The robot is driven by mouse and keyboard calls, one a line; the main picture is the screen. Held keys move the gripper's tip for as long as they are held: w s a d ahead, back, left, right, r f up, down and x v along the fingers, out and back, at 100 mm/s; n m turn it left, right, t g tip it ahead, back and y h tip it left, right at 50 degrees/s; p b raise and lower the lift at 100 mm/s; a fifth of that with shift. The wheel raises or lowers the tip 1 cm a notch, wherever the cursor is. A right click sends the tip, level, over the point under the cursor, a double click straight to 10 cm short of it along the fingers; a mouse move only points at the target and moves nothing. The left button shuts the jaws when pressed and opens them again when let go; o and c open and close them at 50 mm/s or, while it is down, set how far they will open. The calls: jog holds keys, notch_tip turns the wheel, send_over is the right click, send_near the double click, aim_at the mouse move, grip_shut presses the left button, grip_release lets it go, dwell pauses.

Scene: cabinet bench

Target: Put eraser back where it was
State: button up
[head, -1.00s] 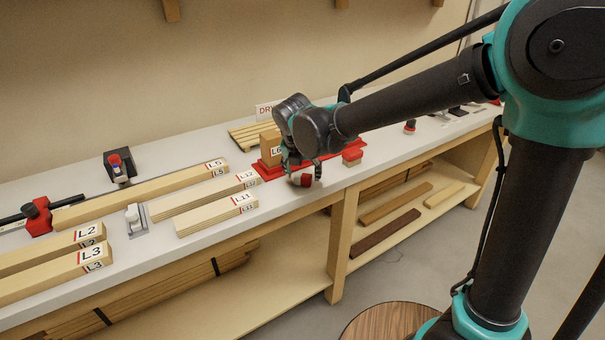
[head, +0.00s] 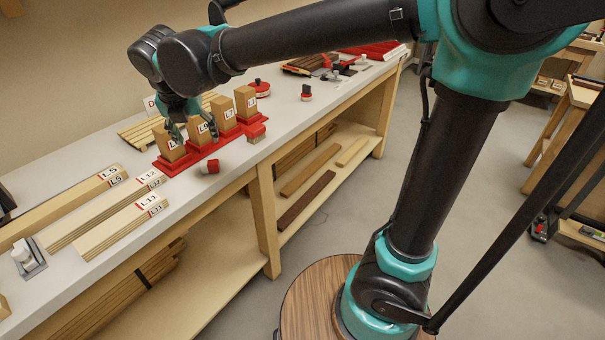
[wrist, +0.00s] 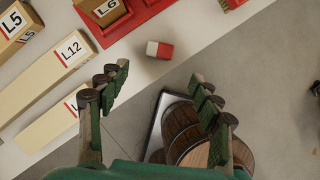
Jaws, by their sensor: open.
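The eraser (head: 210,167), a small red and white block, lies on the bench top near its front edge, in front of the red block stand (head: 172,168). In the wrist view the eraser (wrist: 159,50) is beyond my fingertips and apart from them. My gripper (head: 194,130) is open and empty, raised above the bench. In the head view its fingers overlap the labelled wooden blocks; I cannot tell whether they touch. The open fingers also frame the lower middle of the wrist view (wrist: 159,80).
Upright wooden blocks (head: 246,101) stand on the red stand. A red brush-like piece (head: 256,132) sits right of the eraser. Long timbers marked L11 (head: 120,228) and L12 lie to the left. The bench's front edge drops to a lower shelf.

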jog(key=w+d+f+m, duration=0.2)
jog(key=d+f+m, duration=0.3)
jog(key=d+m, duration=0.55)
jog(key=w+d+f+m, duration=0.2)
jog(key=d+f+m, duration=0.5)
jog(key=d, duration=0.7)
jog(key=s+d+f+m, duration=0.4)
jog(key=s+d+m, duration=0.1)
jog(key=d+m, duration=0.3)
jog(key=s+d+f+m, duration=0.5)
jog(key=d+m, duration=0.3)
jog(key=m, duration=0.3)
jog(key=shift+s+d, duration=0.15)
jog(key=shift+s, duration=0.05)
jog(key=shift+r, duration=0.1)
